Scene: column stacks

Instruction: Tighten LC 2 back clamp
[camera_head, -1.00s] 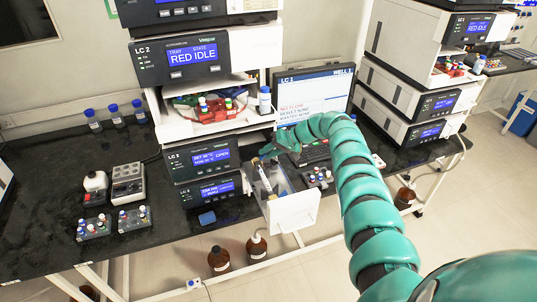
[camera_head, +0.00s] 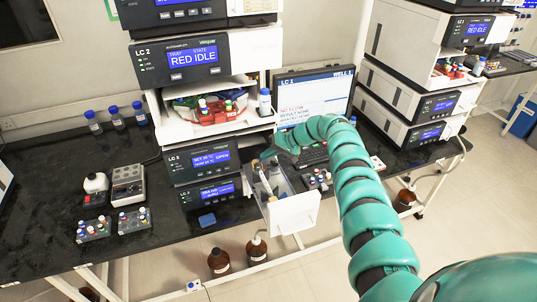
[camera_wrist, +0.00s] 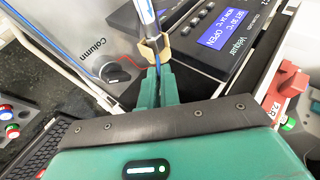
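The LC 2 column compartment drawer (camera_head: 292,213) stands pulled out, and the unit's display (camera_head: 211,158) reads OPEN. A column (camera_wrist: 145,15) shows in the wrist view, held by a tan clamp (camera_wrist: 155,50). The column also shows inside the drawer in the head view (camera_head: 265,179). My gripper (camera_wrist: 158,82) has its teal fingers close together just below the tan clamp, with a thin blue line between them. Whether the fingertips grip part of the clamp is hidden. In the head view my arm reaches over the drawer and the fingertips are hard to make out.
A black knob (camera_wrist: 115,73) marked Column sits beside the clamp. A keyboard (camera_head: 313,155) and a vial rack (camera_head: 318,179) lie to the drawer's right. Brown bottles (camera_head: 219,262) stand on the floor below. The bench left of the stack has a free stretch.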

